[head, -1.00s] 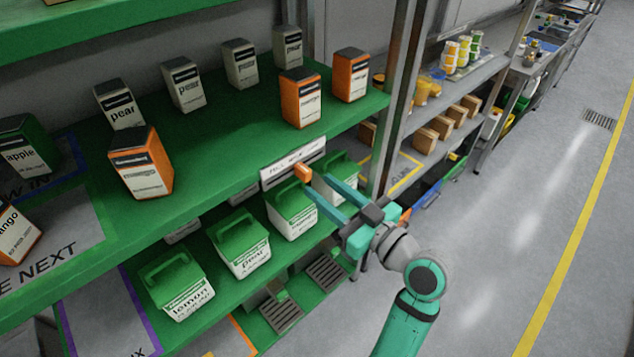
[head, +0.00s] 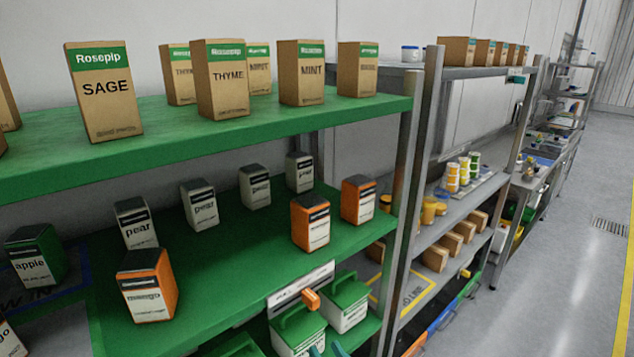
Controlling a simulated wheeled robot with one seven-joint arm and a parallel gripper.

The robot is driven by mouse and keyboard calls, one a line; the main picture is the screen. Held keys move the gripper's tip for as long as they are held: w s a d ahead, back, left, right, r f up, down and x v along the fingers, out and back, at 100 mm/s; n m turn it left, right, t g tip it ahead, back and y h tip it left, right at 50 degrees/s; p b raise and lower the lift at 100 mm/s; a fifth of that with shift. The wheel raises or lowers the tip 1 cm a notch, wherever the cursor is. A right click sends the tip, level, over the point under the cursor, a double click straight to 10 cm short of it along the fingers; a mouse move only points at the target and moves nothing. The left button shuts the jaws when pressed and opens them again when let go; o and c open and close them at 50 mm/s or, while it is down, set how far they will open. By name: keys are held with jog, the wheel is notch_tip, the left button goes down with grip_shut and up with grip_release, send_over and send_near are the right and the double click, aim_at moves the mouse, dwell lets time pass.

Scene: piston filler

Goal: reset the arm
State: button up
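Only the tips of my gripper (head: 327,350) show, at the bottom edge of the head view. Two teal fingertips stand apart with no object visible between them. The rest of the gripper and the arm is out of the frame. The fingertips appear in front of white tubs with green lids (head: 348,301) on the lower shelf. Above them, a small orange block (head: 311,299) shows at the white label strip (head: 300,284) on the middle shelf's edge. I cannot tell whether the fingers touch a tub.
The green middle shelf (head: 235,262) holds grey pear boxes (head: 200,205) and orange-fronted boxes (head: 310,222). The green top shelf (head: 170,137) holds brown Rosepip boxes (head: 104,92). A metal post (head: 408,180) stands right of them. The floor (head: 560,290) at right is open.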

jog(key=s+f+m+g+h, duration=0.1)
jog(key=s+f+m+h, duration=0.5)
jog(key=s+f, duration=1.05)
jog(key=s+a+r+n, duration=0.1)
jog(key=s+n, duration=0.1)
jog(key=s, duration=0.7)
jog(key=s+a+r+n+h, duration=0.1)
jog(key=s+r+n, duration=0.1)
jog(key=s, duration=0.7)
jog(key=shift+a, duration=0.4)
jog(key=shift+s+d+h, duration=0.25)
jog(key=shift+h, duration=0.05)
